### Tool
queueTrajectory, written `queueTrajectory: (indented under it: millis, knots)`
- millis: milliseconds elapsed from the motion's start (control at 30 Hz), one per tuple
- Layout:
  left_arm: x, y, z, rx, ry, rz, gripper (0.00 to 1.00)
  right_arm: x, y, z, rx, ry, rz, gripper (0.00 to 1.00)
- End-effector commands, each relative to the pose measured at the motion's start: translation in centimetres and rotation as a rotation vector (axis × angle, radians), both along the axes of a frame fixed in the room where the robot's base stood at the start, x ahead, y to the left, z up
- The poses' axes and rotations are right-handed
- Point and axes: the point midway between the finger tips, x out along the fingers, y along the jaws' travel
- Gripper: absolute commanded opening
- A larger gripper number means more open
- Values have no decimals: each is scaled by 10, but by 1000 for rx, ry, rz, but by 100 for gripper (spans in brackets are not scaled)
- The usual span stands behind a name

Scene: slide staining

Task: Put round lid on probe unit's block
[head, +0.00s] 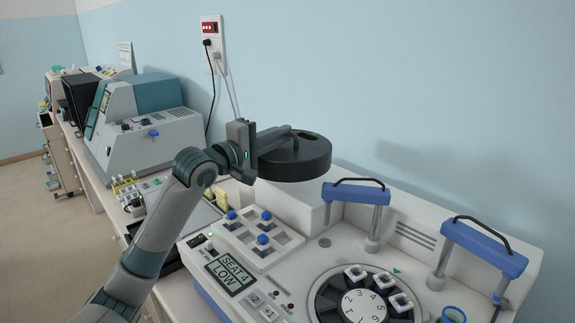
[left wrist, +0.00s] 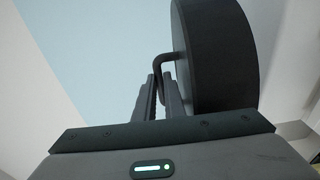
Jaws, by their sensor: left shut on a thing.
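The round lid (head: 299,160) is a thick black disc with a bent handle. My left gripper (head: 282,134) is shut on the lid's handle. In the left wrist view the lid (left wrist: 213,55) stands beside the fingertips of my left gripper (left wrist: 164,88), which close on its dark bent handle. The block's top is hidden by the lid. My right gripper is not in view.
The white machine (head: 340,240) has a numbered black carousel (head: 365,303) and two blue-handled frames (head: 356,194) at its right. A rack with blue knobs (head: 262,239) lies in front of the block. A grey-and-teal instrument (head: 150,130) stands at the left. The wall is close behind.

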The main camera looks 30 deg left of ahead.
Motion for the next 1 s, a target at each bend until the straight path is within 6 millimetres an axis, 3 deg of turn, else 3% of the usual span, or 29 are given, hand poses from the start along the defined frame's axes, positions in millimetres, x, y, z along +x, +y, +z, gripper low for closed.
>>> queueTrajectory:
  millis: [200, 700, 1000]
  knots:
    - [-1, 0, -27, 1, 1, 1, 0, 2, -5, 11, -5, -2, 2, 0]
    - [0, 0, -37, 1, -1, 0, 0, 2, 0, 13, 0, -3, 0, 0]
    - [0, 0, -70, 1, 1, 1, 0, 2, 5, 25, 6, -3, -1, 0]
